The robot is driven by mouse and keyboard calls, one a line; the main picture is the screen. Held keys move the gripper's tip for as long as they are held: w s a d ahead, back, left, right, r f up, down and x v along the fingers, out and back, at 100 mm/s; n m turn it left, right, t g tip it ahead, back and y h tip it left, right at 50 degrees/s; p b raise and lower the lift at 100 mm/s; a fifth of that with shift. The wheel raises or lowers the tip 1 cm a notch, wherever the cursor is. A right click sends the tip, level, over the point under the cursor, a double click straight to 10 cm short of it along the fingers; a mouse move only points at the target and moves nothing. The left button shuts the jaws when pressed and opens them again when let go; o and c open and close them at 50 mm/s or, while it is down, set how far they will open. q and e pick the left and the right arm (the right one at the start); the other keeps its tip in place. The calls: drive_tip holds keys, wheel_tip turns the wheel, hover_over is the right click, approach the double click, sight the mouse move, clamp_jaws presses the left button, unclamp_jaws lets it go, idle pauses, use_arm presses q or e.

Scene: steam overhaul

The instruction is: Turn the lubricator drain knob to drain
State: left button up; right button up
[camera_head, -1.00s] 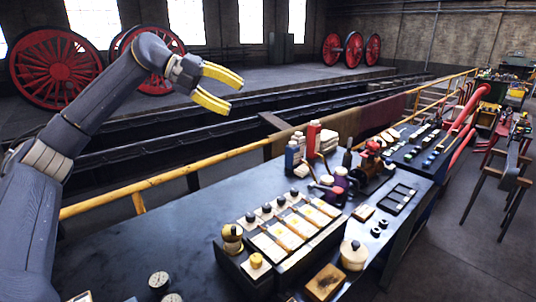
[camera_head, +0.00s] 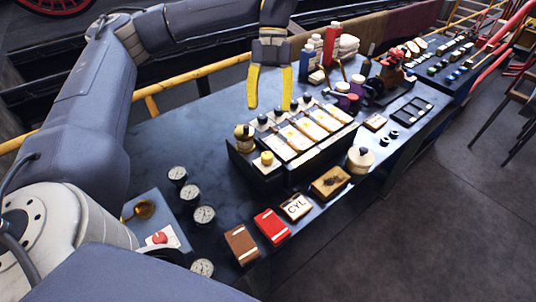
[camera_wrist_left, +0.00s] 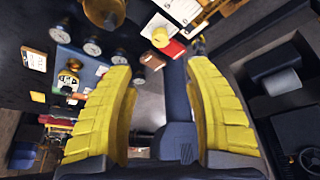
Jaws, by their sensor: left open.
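The lubricator (camera_head: 295,141) appears to be the dark box with a row of pale sight panels and black knobs on the bench, in the head view. A yellow knob (camera_head: 267,158) and a brass fitting (camera_head: 243,133) sit at its left end. I cannot tell which knob is the drain knob. My left gripper (camera_head: 269,100) points down with yellow fingers spread, appearing above or behind the lubricator's left part, apart from the knobs. The left wrist view shows its fingers (camera_wrist_left: 160,80) wide apart with nothing held between them. My right gripper is not in view.
Round gauges (camera_head: 204,216) stand left on the bench. A wooden-lidded pot (camera_head: 360,159) stands right of the lubricator. Bottles (camera_head: 331,45) stand behind.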

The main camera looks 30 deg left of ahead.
sight(267, 154)
use_arm(q)
drive_tip(key=x, duration=1.4)
drive_tip(key=shift+s+d+f, duration=0.1)
drive_tip(key=shift+d+f, duration=0.1)
drive_tip(key=shift+f, duration=0.05)
clamp_jaws()
